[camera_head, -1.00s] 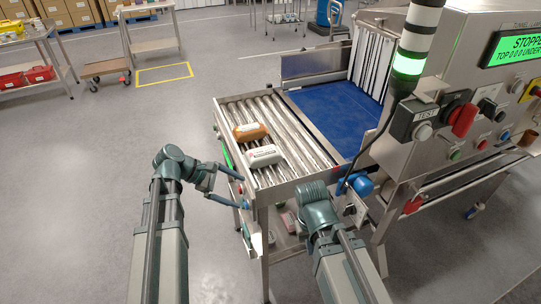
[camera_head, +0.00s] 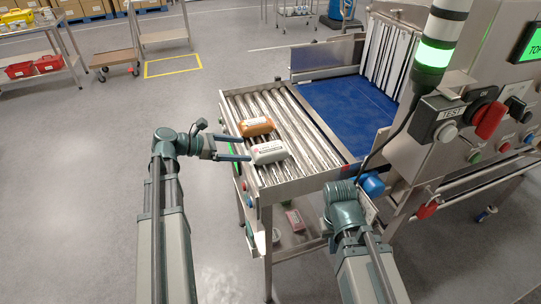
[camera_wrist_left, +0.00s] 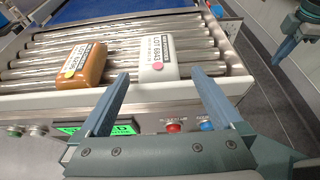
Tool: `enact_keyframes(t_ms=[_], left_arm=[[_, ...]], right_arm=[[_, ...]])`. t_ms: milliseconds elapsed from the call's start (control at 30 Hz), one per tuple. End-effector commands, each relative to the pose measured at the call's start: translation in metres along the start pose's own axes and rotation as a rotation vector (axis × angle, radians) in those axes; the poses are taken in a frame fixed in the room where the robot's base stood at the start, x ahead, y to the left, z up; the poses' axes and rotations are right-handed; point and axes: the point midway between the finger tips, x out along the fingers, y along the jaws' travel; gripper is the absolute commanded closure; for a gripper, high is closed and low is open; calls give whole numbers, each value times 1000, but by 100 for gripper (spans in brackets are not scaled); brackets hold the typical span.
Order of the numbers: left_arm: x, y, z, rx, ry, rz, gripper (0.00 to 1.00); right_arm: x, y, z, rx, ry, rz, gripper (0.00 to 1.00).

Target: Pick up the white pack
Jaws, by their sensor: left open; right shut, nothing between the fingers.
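The white pack (camera_head: 269,152) lies on the steel roller bed (camera_head: 312,150), close to its near left side. In the left wrist view the white pack (camera_wrist_left: 158,58) shows a label and a pink dot, just beyond my fingertips. My left gripper (camera_head: 250,147) is open at the left edge of the rollers, its fingers pointing at the pack; in the wrist view the left gripper (camera_wrist_left: 160,82) has nothing between its fingers. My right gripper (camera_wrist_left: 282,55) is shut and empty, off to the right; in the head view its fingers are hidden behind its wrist.
An orange-brown pack (camera_head: 256,126) lies beside the white pack, also seen in the wrist view (camera_wrist_left: 82,65). The roller bed's side rail with buttons (camera_wrist_left: 172,127) lies under my left fingers. A blue belt (camera_head: 345,108) and control cabinet (camera_head: 480,75) stand to the right.

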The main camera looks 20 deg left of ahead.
Motion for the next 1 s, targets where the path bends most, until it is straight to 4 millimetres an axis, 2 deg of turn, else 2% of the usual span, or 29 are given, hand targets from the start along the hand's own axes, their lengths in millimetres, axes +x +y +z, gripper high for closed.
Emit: enact_keyframes(t_ms=[33,200,633,1000], left_arm=[[12,0,-4,2,0,-3,0],[37,0,-3,1,1,-2,0],[52,1,-2,2,1,-1,0],[97,4,-6,2,2,-1,0]], right_arm=[[8,-1,0,0,0,0,100],[16,-2,-1,0,0,0,100],[21,-2,-1,0,0,0,100],[42,-4,-2,0,0,0,100]])
